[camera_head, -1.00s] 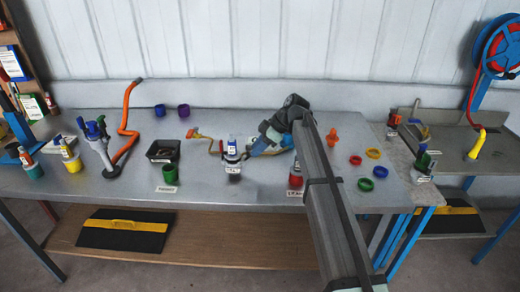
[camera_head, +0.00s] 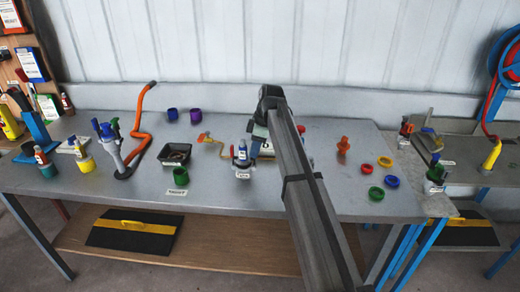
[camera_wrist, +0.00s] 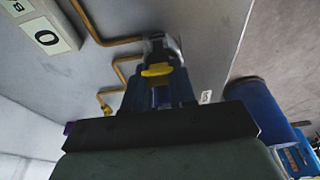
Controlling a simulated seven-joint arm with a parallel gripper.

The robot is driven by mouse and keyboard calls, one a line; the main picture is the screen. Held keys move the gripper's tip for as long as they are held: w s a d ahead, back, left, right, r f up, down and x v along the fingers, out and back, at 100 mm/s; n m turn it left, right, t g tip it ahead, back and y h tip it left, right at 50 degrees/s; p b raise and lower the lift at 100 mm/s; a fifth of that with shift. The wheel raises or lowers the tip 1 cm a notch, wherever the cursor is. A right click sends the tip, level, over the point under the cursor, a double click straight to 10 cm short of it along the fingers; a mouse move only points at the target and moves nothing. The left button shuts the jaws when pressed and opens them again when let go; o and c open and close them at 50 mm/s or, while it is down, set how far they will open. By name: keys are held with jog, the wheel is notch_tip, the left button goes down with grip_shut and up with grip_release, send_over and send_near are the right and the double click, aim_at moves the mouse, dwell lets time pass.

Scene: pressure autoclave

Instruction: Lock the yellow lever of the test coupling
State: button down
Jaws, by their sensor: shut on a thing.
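The yellow lever (camera_wrist: 157,70) shows in the wrist view in front of the grey metal test coupling (camera_wrist: 158,44). My gripper (camera_wrist: 157,84) has its blue fingers on both sides of the lever's near end and appears shut on it. The exact contact is partly hidden by the fingers. A thin brass pipe (camera_wrist: 120,41) runs to the coupling. In the head view my arm covers the gripper, and I cannot make out the lever there.
Coloured rings (camera_head: 376,193) and an orange piece (camera_head: 343,145) lie to the right. A blue cylinder (camera_wrist: 258,108) is right in the wrist view.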

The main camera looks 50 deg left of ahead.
jog(key=shift+s+a+t+h, duration=0.3)
jog(key=shift+s+a, duration=0.15)
dwell(0.3)
jog(key=c, duration=0.9)
grip_release()
jog(key=shift+w+d+r, duration=0.1)
jog(key=r, duration=0.4)
jog(key=w+d+r, duration=0.1)
jog(key=r, duration=0.8)
jog(key=shift+w+d+r, duration=0.2)
